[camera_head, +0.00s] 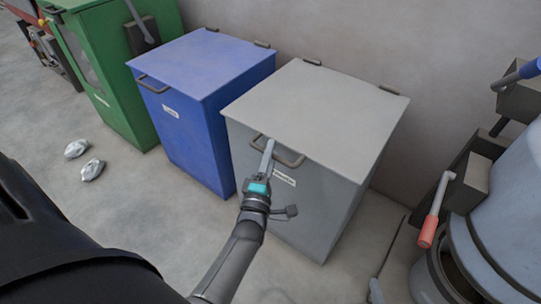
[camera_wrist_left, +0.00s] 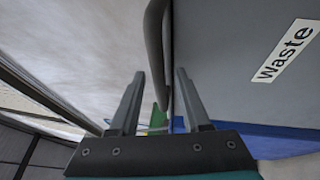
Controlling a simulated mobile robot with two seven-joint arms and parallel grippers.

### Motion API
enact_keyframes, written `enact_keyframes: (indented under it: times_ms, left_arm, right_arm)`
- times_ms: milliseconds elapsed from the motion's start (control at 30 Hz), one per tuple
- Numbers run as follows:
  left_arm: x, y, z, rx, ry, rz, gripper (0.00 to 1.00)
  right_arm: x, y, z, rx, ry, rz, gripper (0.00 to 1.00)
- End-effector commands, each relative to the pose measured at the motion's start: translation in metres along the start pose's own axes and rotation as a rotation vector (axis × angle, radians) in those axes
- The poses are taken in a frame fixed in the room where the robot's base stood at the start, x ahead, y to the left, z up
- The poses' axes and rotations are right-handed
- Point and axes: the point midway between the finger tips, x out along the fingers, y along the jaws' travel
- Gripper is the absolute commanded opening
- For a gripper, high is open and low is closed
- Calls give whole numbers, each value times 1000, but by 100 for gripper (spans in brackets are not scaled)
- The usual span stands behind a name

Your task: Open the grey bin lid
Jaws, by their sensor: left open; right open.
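The grey bin (camera_head: 285,190) stands at the right of the bin row, with its flat light grey lid (camera_head: 320,110) shut. A dark bar handle (camera_head: 291,160) sticks out from the lid's front edge. My left gripper (camera_head: 268,148) is open at the handle's left part. In the left wrist view the handle (camera_wrist_left: 155,45) reaches between the two open fingers (camera_wrist_left: 160,73); I cannot tell whether they touch it. The bin's label (camera_wrist_left: 288,50) reads "Waste".
A blue bin (camera_head: 190,130) stands close to the left of the grey one, and a green cabinet (camera_head: 115,75) beyond it. Two crumpled silvery lumps (camera_head: 84,159) lie on the floor. A machine with a red-handled lever (camera_head: 430,228) stands at the right. A wall is behind the bins.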

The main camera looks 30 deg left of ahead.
Motion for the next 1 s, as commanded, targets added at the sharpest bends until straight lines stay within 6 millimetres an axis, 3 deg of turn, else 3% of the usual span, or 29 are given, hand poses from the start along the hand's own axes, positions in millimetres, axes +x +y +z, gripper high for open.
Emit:
enact_keyframes:
  times_ms: [267, 700, 1000]
  left_arm:
    - [1, 0, 0, 0, 0, 0, 47]
    - [1, 0, 0, 0, 0, 0, 0]
    - [0, 0, 0, 0, 0, 0, 0]
  right_arm:
    - [0, -1, 0, 0, 5, -2, 100]
    - [0, -1, 0, 0, 4, -2, 100]
    - [0, -1, 0, 0, 3, -2, 100]
